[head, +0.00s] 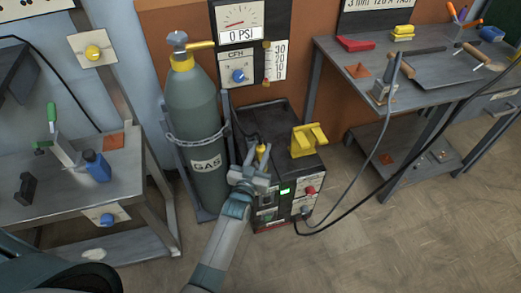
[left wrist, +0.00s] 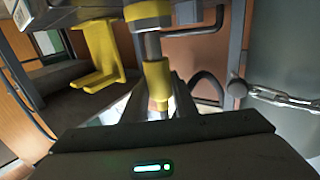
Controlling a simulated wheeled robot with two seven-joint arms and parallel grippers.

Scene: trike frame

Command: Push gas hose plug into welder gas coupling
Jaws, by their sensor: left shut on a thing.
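My left gripper (head: 254,174) is over the front left of the welder (head: 268,217), shut on a small yellow plug (head: 262,152). The plug stands up, slightly tilted, behind the fingers. In the left wrist view the yellow plug (left wrist: 157,80) sits between the fingers, in line with a grey metal shaft (left wrist: 151,45) and a wider yellow collar (left wrist: 149,12). I cannot tell whether this collar is the gas coupling, or whether the plug is seated. A dark hose (head: 240,126) curves behind the gripper. My right gripper is not in view.
A green gas cylinder (head: 196,110) with a chain (head: 195,138) stands close left of the gripper. A yellow bracket (head: 306,141) rises from the welder top to its right. Cables run from the welder front to the right bench (head: 340,50). A left bench (head: 60,200) holds tools.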

